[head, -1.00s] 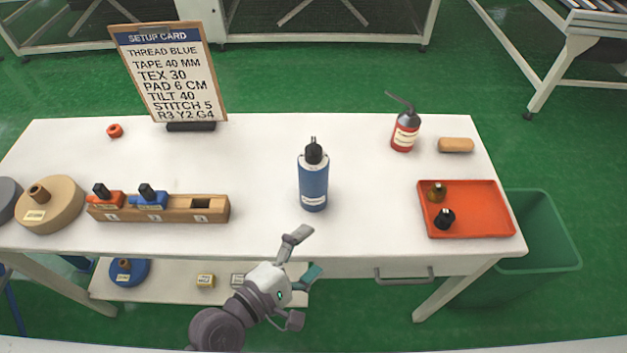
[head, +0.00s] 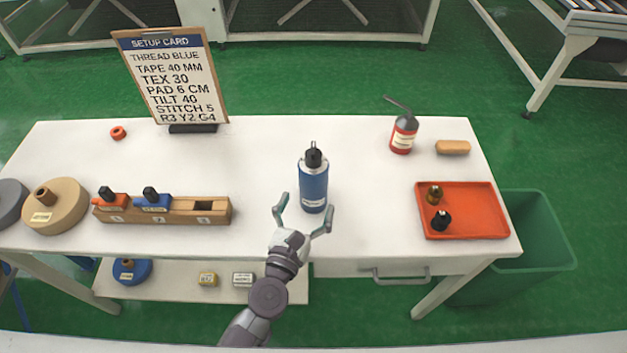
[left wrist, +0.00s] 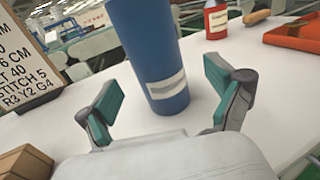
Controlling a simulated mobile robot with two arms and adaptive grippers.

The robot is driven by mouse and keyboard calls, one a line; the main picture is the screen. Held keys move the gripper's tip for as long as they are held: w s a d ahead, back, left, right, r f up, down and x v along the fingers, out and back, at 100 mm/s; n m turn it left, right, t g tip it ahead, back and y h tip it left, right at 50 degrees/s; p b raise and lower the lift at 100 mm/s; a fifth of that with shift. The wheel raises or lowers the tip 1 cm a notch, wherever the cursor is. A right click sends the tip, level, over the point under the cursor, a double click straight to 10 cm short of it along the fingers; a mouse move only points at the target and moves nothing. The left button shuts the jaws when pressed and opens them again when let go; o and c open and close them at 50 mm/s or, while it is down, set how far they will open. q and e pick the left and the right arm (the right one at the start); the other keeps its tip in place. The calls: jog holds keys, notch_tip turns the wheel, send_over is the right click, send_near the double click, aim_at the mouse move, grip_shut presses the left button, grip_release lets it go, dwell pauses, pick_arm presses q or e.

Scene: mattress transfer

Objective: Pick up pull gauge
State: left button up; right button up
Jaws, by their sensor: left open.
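The pull gauge appears to be the upright blue cylinder (head: 313,180) with a black top and a small hook, standing mid-table. In the left wrist view the blue cylinder (left wrist: 150,50) rises large ahead, its pale label facing me and its top cut off. My left gripper (head: 305,208) is open at the near side of the cylinder, its fingers spread to either side of the cylinder's lower part. In the left wrist view the teal-padded fingers (left wrist: 160,85) are apart, with the cylinder beyond and between them; I see no contact. My right gripper is not in view.
A wooden block (head: 180,217) with red and blue pieces stands left. A setup card (head: 172,75) stands behind. A red bottle (head: 402,135), a tan piece (head: 453,147) and an orange tray (head: 475,215) are right. The table around the cylinder is clear.

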aim_at(309, 197)
pick_arm(q)
jog(key=p+x, duration=0.1)
jog(key=x, duration=0.3)
jog(key=shift+w+a+r, duration=0.1)
jog(key=shift+w+r, duration=0.05)
jog(key=shift+w, duration=0.6)
jog(key=shift+s, duration=0.1)
grip_shut()
